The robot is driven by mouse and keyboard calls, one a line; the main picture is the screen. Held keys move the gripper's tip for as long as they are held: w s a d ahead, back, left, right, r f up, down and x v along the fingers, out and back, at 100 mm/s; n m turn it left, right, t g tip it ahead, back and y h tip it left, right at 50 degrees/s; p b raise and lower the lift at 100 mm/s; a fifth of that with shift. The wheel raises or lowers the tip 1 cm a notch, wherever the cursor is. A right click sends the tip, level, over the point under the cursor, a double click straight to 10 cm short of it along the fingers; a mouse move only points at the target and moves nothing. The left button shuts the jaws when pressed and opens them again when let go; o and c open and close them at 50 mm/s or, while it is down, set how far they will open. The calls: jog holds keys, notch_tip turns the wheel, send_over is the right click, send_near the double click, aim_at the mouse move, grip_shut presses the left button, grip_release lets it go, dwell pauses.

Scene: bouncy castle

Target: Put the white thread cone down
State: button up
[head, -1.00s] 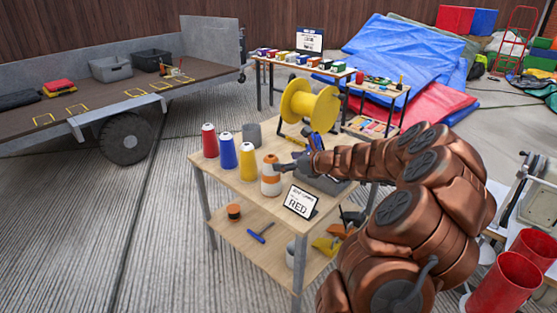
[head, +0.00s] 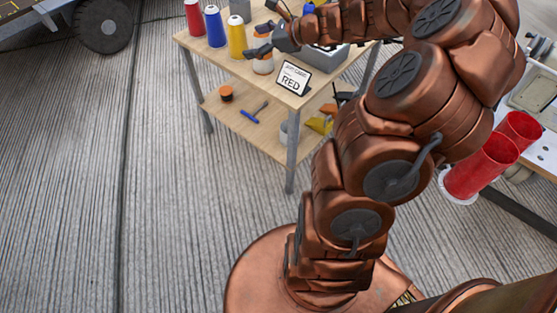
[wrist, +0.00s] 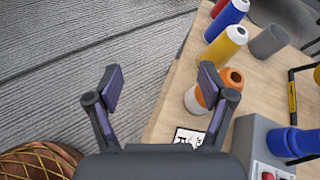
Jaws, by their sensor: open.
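The white thread cone (head: 263,66), with an orange upper part, stands on the wooden table in the head view. It also shows in the wrist view (wrist: 194,101), partly hidden behind my right-hand finger. My gripper (head: 262,40) is open beside the cone's upper part in the head view. In the wrist view my gripper's fingers (wrist: 162,82) are wide apart with nothing between them, and the cone lies to the right of the gap. I cannot tell whether a finger touches the cone.
Yellow (head: 236,36), blue (head: 215,28) and red (head: 194,18) cones stand in a row to the left. A grey cylinder (wrist: 269,42) is behind them. A sign reading RED (head: 292,79) stands at the table's front edge. A grey box (head: 326,58) is to the right.

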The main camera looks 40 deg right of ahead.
jog(key=s+a+n+g+y, duration=0.1)
jog(key=s+a+n+g, duration=0.25)
jog(key=a+n, duration=0.4)
jog(key=s+a+n+g+y, duration=0.1)
jog(key=s+a+n+g, duration=0.3)
jog(key=a, duration=0.7)
jog(key=s+a+f+n+g+h, duration=0.1)
jog(key=s+a+f+n+g, duration=0.2)
jog(key=s, duration=0.4)
jog(key=s+a+n+h, duration=0.1)
jog(key=s+a+n, duration=0.3)
jog(key=s+n, duration=0.15)
jog(key=s+d+f+n+g+h, duration=0.1)
jog(key=s+d+n+h, duration=0.2)
jog(key=s, duration=0.5)
jog(key=s+d+f+n+g+h, duration=0.1)
jog(key=s+d+n+g+h, duration=0.1)
jog(key=s, duration=0.5)
jog(key=shift+s+d+n+h, duration=0.4)
jog(key=shift+d+n+h, duration=0.15)
jog(key=shift+n, duration=0.65)
jog(key=shift+g, duration=0.25)
jog(key=s+p+v, duration=0.2)
jog(key=p+v, duration=0.8)
jog(key=s+r+p+v, duration=0.1)
jog(key=s+p+v, duration=0.2)
jog(key=p+v, duration=0.7)
jog(key=shift+s+r+t+p, duration=0.2)
jog(key=shift+r+t+p, duration=0.2)
jog(key=shift+r, duration=0.45)
